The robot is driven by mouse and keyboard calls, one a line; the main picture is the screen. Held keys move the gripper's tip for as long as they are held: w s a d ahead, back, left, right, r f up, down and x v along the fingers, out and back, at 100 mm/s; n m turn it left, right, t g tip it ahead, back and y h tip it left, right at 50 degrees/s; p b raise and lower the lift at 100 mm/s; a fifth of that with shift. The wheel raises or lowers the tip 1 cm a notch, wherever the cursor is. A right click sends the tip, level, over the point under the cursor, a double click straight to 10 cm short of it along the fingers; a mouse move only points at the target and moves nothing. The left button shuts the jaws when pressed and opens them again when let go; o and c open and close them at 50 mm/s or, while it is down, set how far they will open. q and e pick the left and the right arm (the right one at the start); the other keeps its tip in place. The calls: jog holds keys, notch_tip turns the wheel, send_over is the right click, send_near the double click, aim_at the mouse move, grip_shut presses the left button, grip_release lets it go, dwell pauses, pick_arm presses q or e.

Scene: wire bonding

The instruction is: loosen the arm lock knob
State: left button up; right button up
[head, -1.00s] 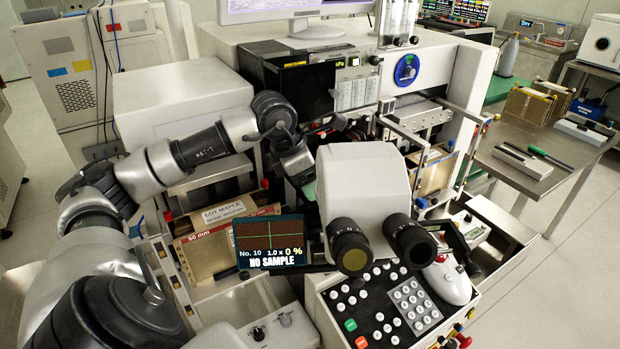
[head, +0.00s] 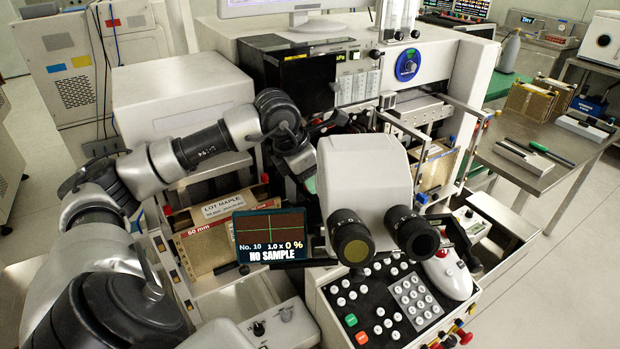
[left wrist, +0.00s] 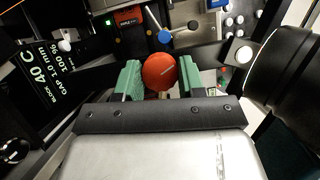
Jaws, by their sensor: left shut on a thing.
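The arm lock knob, a round red-orange ball (left wrist: 160,72) with a pale line on it, sits between the green-padded fingers of my left gripper (left wrist: 160,80) in the left wrist view. The gripper is shut on the knob. The knob cannot be made out there. My right gripper is not in view.
The microscope eyepieces (head: 412,232) stand close in front, and one dark barrel (left wrist: 285,75) fills the right of the wrist view. A small lever with a blue ball (left wrist: 164,37) is just beyond the knob. The screen (head: 270,238) reads NO SAMPLE.

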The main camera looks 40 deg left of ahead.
pick_arm(q)
jog(key=shift+n+y, duration=0.3)
jog(key=shift+n, duration=0.5)
jog(key=o, duration=0.9)
jog(key=shift+o, duration=0.2)
jog(key=shift+r, duration=0.1)
jog(key=b+v, duration=0.1)
jog(key=v, duration=0.9)
jog(key=shift+s+r, duration=0.3)
jog(key=shift+s, duration=0.05)
jog(key=shift+f, duration=0.1)
